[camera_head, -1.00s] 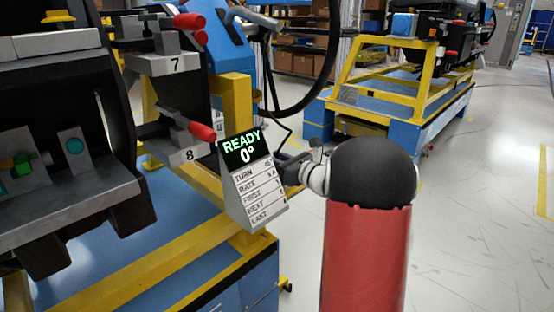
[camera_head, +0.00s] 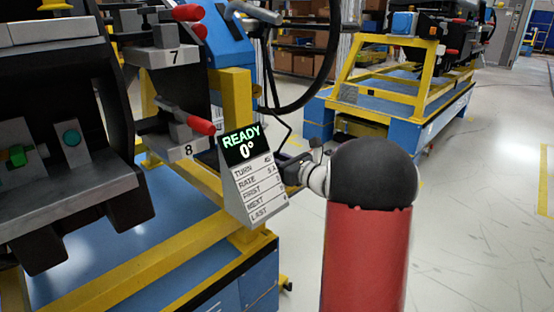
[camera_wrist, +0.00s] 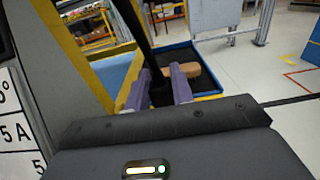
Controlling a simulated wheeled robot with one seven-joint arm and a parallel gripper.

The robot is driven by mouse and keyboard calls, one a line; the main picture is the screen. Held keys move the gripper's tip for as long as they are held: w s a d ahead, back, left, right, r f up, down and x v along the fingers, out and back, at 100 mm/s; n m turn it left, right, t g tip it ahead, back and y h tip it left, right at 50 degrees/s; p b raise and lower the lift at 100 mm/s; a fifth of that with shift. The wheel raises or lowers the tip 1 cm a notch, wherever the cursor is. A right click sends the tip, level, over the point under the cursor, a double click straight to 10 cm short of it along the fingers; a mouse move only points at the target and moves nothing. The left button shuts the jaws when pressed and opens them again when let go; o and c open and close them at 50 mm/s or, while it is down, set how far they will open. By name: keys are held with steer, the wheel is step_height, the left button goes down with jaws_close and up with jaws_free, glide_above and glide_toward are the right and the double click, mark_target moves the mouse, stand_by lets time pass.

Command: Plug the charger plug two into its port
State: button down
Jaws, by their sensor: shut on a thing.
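In the wrist view, my gripper (camera_wrist: 160,88) has its two purple-grey fingers closed on a black piece, which I take to be the charger plug (camera_wrist: 158,92). A thick black cable (camera_wrist: 143,35) rises from it. The head view shows a black cable (camera_head: 331,50) looping down behind the display sign. There my gripper (camera_head: 290,168) is beside the sign's right edge, and the sign hides part of it. I cannot make out the plug in the head view, nor a matching port in either view.
The display sign (camera_head: 254,185), reading READY 0°, stands close to my wrist. A dark dashboard module (camera_head: 75,195) and clamps with red handles (camera_head: 200,125) are at left. A yellow-and-blue stand (camera_head: 400,95) is behind. In the wrist view, a blue tray (camera_wrist: 215,58) holds a tan object (camera_wrist: 204,74).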

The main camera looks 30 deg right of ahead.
steer(key=shift+f+b, duration=0.75)
steer(key=shift+f, duration=0.15)
steer(key=c, duration=1.1)
jaws_free()
steer(key=shift+f, duration=0.1)
steer(key=v, duration=0.8)
steer(key=shift+w+d, duration=0.1)
